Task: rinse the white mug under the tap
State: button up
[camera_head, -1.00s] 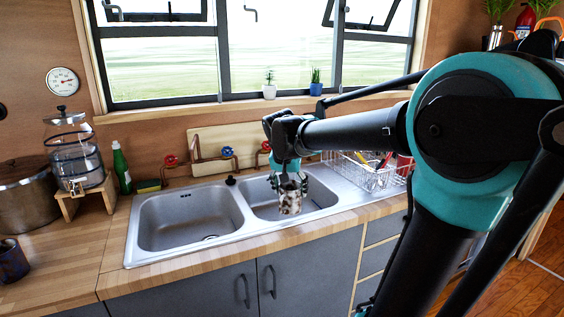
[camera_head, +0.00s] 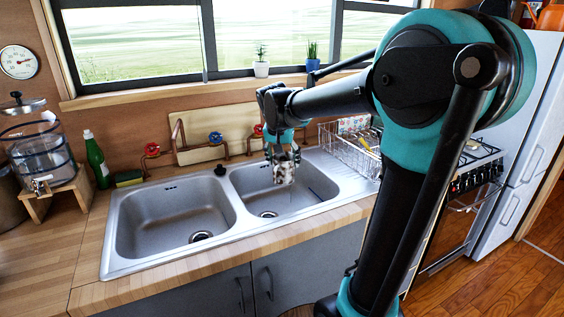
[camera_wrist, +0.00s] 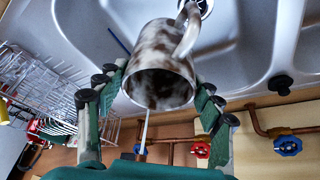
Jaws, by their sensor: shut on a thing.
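The white mug, smeared with brown patches, is in my gripper above the right sink basin. In the head view the mug (camera_head: 285,172) hangs below my gripper (camera_head: 281,146). In the wrist view the mug (camera_wrist: 160,60) has its dark opening towards the camera and its handle at the upper right; my gripper (camera_wrist: 160,82) has a finger on each side of it. A thin pale line, which looks like water, meets its rim in the wrist view. The red tap knob (camera_head: 258,129) and blue tap knob (camera_head: 215,138) are behind the sink; the spout is hidden.
The left basin (camera_head: 170,220) is empty. A wire dish rack (camera_head: 345,150) stands right of the sink. A green bottle (camera_head: 96,160) and a glass dispenser (camera_head: 40,155) stand on the left. Two potted plants sit on the sill. The counter's front left is clear.

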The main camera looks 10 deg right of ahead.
jog(key=w+d+f, duration=0.2)
jog(key=w+d, duration=0.1)
jog(key=w, duration=0.6)
jog(key=shift+w+d, duration=0.25)
jog(key=shift+w, duration=0.15)
dwell(0.5)
jog(key=shift+s+d, duration=0.1)
jog(key=shift+d, duration=0.1)
jog(key=shift+s+d, duration=0.15)
jog(key=shift+d, duration=0.2)
jog(key=shift+a, duration=0.15)
jog(key=shift+w+a, duration=0.25)
jog(key=shift+a, duration=0.15)
dwell(0.4)
jog(key=shift+s+a, duration=0.45)
jog(key=shift+s, duration=0.8)
jog(key=shift+s+a, duration=0.45)
jog(key=shift+s, duration=0.85)
jog(key=shift+s+a, duration=0.45)
jog(key=shift+s, duration=0.8)
